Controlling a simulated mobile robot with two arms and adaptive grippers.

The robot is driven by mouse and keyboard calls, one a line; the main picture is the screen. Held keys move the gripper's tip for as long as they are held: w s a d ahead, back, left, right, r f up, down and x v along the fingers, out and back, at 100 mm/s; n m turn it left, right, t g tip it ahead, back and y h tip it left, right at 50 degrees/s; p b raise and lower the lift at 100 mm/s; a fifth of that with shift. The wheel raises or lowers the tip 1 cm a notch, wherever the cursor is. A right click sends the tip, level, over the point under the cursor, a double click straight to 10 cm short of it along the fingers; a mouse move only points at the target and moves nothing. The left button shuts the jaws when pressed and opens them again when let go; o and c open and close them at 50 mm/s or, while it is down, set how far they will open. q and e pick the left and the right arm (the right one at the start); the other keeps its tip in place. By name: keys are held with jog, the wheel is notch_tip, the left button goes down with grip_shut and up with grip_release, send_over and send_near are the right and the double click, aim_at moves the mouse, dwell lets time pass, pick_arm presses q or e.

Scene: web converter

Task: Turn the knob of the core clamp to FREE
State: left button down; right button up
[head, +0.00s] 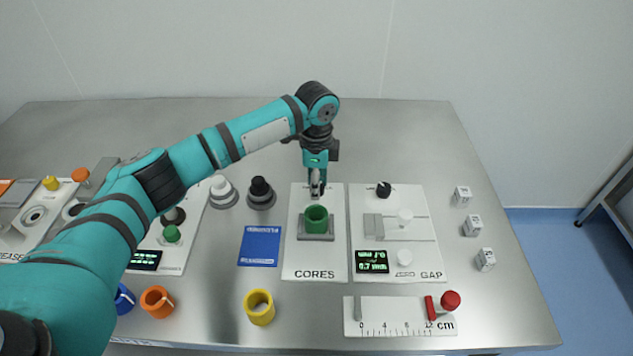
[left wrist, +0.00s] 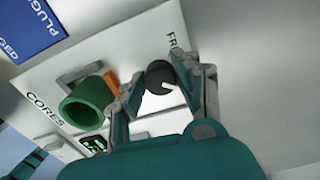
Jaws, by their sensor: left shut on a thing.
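The CORES panel (head: 297,258) is a white plate on the steel table. A green ring-shaped core (head: 316,220) stands in a grey holder on it; it also shows in the left wrist view (left wrist: 87,105). My left gripper (head: 317,190) reaches down at the panel's far end. In the left wrist view its fingers (left wrist: 160,82) are shut on the black round knob (left wrist: 157,74), one on each side. A white mark shows on the knob. Letters starting "FR" (left wrist: 172,42) are printed beside it, partly hidden by a finger. The gripper hides the knob in the head view.
The GAP panel (head: 435,255), with a black knob (head: 384,189) and a lit display (head: 372,262), adjoins on the right. A yellow ring (head: 259,307) and cm scale (head: 400,318) are in front.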

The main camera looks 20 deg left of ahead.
pick_arm(q)
jog(key=shift+r+p, duration=0.25)
jog(key=shift+p, duration=0.1)
jog(key=n+p, duration=1)
jog(key=p, duration=0.4)
jog(key=shift+s+d+p, duration=0.1)
jog(key=shift+d+p, duration=0.05)
jog(key=shift+p, duration=0.25)
jog(key=n+p, duration=0.2)
jog(key=shift+n, duration=0.4)
jog(key=shift+f+n+p, duration=0.15)
jog(key=shift+n+p, duration=0.85)
jog(key=shift+n, duration=0.4)
jog(key=c, duration=0.9)
grip_release()
jog(key=shift+c, duration=0.2)
